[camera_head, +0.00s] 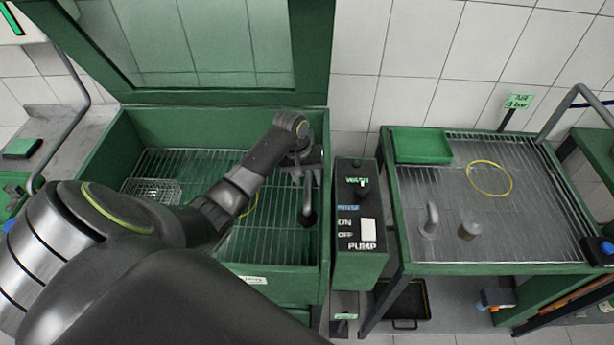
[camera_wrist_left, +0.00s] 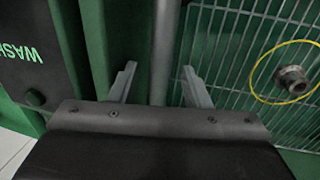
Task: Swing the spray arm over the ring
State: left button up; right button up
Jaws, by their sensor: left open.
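The spray arm appears as a grey pipe (camera_head: 308,207) at the right side of the green wash tank (camera_head: 215,118). In the left wrist view, the grey pipe (camera_wrist_left: 164,45) runs between the two fingers. My left gripper (camera_head: 307,165) is at this pipe. Its fingers (camera_wrist_left: 159,72) are open, one on each side, with gaps visible. A yellow ring (camera_wrist_left: 253,78) lies on the tank's wire grate, with a metal fitting (camera_wrist_left: 291,80) showing inside its outline. In the head view my left arm hides most of this ring (camera_head: 252,205). My right gripper is out of view.
The tank's lid (camera_head: 315,60) stands raised behind. A control box (camera_head: 360,235) stands close right of the gripper. The right-hand grate table (camera_head: 500,267) carries a green tray (camera_head: 422,146), another yellow ring (camera_head: 469,177) and two small metal parts.

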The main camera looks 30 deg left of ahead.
pick_arm(q)
jog(key=shift+c, duration=0.4)
grip_shut()
